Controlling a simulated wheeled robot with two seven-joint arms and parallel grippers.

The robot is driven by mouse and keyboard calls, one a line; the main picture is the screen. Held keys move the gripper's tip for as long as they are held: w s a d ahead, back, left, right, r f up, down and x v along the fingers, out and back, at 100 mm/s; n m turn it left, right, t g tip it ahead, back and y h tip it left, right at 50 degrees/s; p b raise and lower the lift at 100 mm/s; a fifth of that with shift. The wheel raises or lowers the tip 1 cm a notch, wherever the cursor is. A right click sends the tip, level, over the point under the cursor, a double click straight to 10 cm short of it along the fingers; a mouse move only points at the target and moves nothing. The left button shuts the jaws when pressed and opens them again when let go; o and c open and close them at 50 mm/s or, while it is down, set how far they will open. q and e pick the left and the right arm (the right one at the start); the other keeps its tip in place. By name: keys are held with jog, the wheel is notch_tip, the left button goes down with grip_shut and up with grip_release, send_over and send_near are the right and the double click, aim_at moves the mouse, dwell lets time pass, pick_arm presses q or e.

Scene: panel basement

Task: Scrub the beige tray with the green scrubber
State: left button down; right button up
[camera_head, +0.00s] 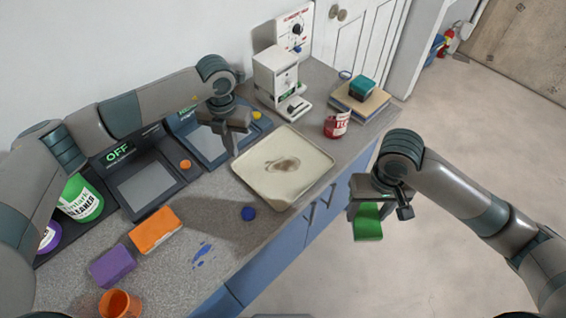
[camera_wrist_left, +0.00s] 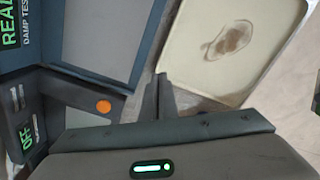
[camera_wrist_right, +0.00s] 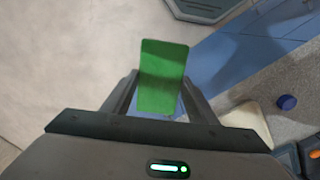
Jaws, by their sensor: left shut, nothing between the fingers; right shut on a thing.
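The beige tray (camera_head: 305,155) lies on the grey counter with a brown stain (camera_head: 283,165) near its middle. The tray and stain also show in the left wrist view (camera_wrist_left: 275,50). My right gripper (camera_head: 368,205) is shut on the green scrubber (camera_head: 368,225) and holds it in the air off the counter's front edge, right of the tray. The scrubber stands out between the fingers in the right wrist view (camera_wrist_right: 162,75). My left gripper (camera_head: 234,150) is shut and empty, just beyond the tray's left corner.
Dark devices (camera_head: 145,185) stand left of the tray. A blue cap (camera_head: 249,213), orange sponge (camera_head: 156,230), purple sponge (camera_head: 112,265) and orange cup (camera_head: 118,303) are near the front. A white machine (camera_head: 275,80), red can (camera_head: 336,125) and books (camera_head: 358,102) stand behind. Blue marks (camera_head: 202,255) stain the counter.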

aim_at(366, 215)
jog(key=shift+r, duration=0.35)
pick_arm(q)
notch_tip(366, 215, up, 2)
pick_arm(e)
jog(key=shift+f, duration=0.1)
